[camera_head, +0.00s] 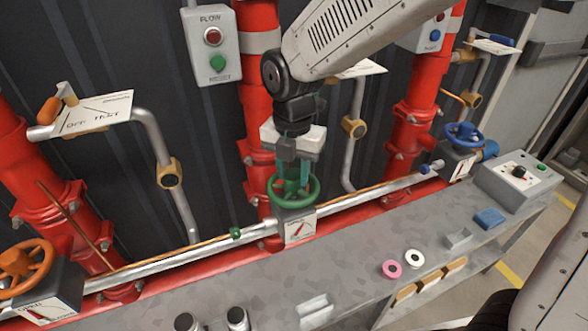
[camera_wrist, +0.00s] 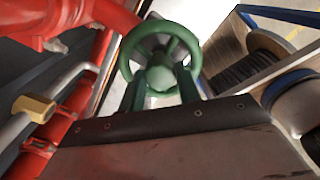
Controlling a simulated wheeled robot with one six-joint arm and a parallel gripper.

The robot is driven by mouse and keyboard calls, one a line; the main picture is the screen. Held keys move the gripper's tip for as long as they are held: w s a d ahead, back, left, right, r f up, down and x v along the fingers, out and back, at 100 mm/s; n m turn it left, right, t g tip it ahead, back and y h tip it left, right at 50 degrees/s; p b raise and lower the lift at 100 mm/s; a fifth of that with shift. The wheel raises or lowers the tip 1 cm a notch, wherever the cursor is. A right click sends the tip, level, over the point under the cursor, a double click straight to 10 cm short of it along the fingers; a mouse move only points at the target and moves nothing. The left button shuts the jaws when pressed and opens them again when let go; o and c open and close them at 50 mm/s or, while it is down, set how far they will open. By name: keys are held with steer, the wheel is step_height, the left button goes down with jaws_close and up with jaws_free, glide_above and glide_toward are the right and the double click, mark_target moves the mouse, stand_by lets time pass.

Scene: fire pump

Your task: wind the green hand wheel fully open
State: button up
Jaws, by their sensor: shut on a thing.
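The green hand wheel (camera_head: 283,193) sits on a small valve box with a dial plate (camera_head: 299,228), on the silver pipe in the middle of the head view. The dial has a red pointer. My gripper (camera_head: 292,172) comes down over the wheel from above, its fingers shut on the wheel. In the wrist view the green wheel (camera_wrist: 160,58) shows its rim, spokes and round hub, with my gripper's fingers (camera_wrist: 162,95) at either side of the hub. The exact finger contact is partly hidden by the dark plate in front of the camera.
An orange hand wheel (camera_head: 25,262) stands at the left and a blue hand wheel (camera_head: 464,134) at the right. Red pipes rise behind the wheel. A FLOW button box (camera_head: 211,45) hangs above. The grey bench carries pink (camera_head: 392,269) and white (camera_head: 415,259) rings.

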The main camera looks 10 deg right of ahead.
steer(key=n, duration=0.8)
steer(key=o, duration=1.1)
